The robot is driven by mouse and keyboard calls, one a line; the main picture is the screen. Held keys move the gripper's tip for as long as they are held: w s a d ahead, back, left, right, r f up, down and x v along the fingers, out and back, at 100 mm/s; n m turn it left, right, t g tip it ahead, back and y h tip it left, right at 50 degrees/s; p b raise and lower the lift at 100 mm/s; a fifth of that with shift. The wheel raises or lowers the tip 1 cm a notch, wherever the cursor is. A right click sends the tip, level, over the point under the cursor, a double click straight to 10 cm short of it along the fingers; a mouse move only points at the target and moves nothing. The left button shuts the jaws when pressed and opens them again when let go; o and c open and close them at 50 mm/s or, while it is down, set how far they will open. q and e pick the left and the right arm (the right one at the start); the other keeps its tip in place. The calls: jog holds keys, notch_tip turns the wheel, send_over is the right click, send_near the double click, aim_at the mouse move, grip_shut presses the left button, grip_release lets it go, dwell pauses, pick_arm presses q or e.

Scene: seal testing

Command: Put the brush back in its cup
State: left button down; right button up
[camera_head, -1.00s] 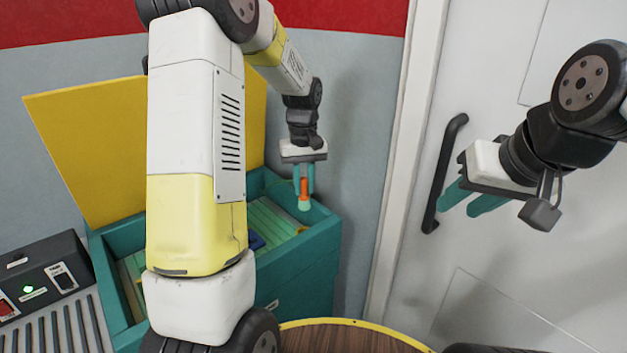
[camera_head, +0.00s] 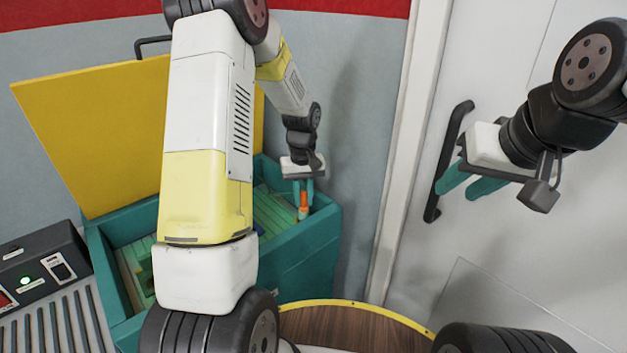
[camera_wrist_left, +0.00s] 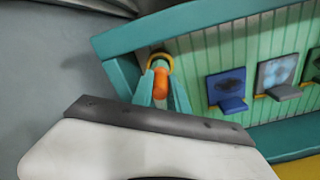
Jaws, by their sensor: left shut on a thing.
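The brush (camera_head: 303,199) has an orange handle and hangs upright from my left gripper (camera_head: 303,192), at the right corner of the open teal chest. My left gripper is shut on the handle. In the left wrist view the orange handle (camera_wrist_left: 160,84) shows between the teal fingers (camera_wrist_left: 161,92). An orange-yellow ring (camera_wrist_left: 166,57), which looks like the cup's rim, lies right at the brush in the chest's corner. I cannot tell whether the brush's lower end is inside it. My right gripper (camera_head: 470,184) is open and empty in front of the door.
The teal chest (camera_head: 318,240) has its yellow lid (camera_head: 95,130) raised. Blue and grey blocks (camera_wrist_left: 227,87) stand in it on green slats. A control box (camera_head: 40,265) is at the left, a round wooden table (camera_head: 350,326) in front. The grey wall is close behind.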

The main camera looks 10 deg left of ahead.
aim_at(304, 210)
pick_arm(q)
jog(key=shift+f, duration=0.2)
dwell(0.4)
jog(key=shift+f, duration=1.8)
jog(key=shift+f, duration=0.55)
jog(key=c, duration=1.2)
grip_release()
jog(key=shift+r, duration=0.1)
jog(key=shift+r, duration=4.65)
